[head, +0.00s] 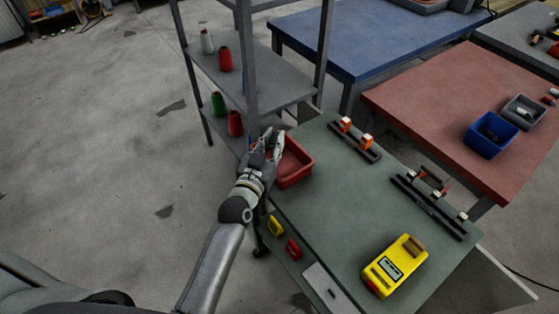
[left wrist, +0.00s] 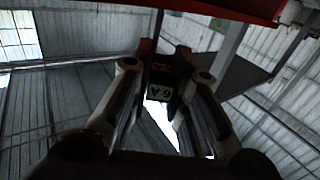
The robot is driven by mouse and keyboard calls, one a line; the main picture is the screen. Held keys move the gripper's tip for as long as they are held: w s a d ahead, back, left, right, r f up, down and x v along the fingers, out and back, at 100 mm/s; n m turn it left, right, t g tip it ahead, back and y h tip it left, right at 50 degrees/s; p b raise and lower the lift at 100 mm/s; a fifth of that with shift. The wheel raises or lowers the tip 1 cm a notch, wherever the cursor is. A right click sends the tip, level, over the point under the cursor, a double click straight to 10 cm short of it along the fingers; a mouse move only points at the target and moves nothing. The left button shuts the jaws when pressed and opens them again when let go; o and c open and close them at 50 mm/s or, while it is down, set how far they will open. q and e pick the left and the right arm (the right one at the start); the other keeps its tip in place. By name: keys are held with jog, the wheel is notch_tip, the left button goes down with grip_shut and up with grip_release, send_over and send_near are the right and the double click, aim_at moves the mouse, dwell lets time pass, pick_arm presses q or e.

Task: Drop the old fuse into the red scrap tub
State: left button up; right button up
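The red scrap tub (head: 297,170) stands at the back left corner of the green table. My left gripper (head: 270,142) is at the tub's left side in the head view, around rim height or above. In the left wrist view my left gripper (left wrist: 167,60) has its two fingers closed in on a small dark fuse (left wrist: 160,90) with a pale label reading "6 A". The fuse is hard to make out in the head view. The red tub's edge shows along the top of the left wrist view (left wrist: 235,8). My right gripper is not in view.
A grey shelf rack (head: 270,88) with several thread cones stands just behind the tub. On the green table (head: 325,215) are two black rails (head: 360,142) (head: 428,205) with fittings and a yellow meter (head: 393,266). The middle of this table is clear.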

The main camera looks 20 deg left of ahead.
pick_arm(q)
jog(key=o, duration=0.5)
jog(key=s, duration=1.2)
jog(key=shift+a, duration=0.4)
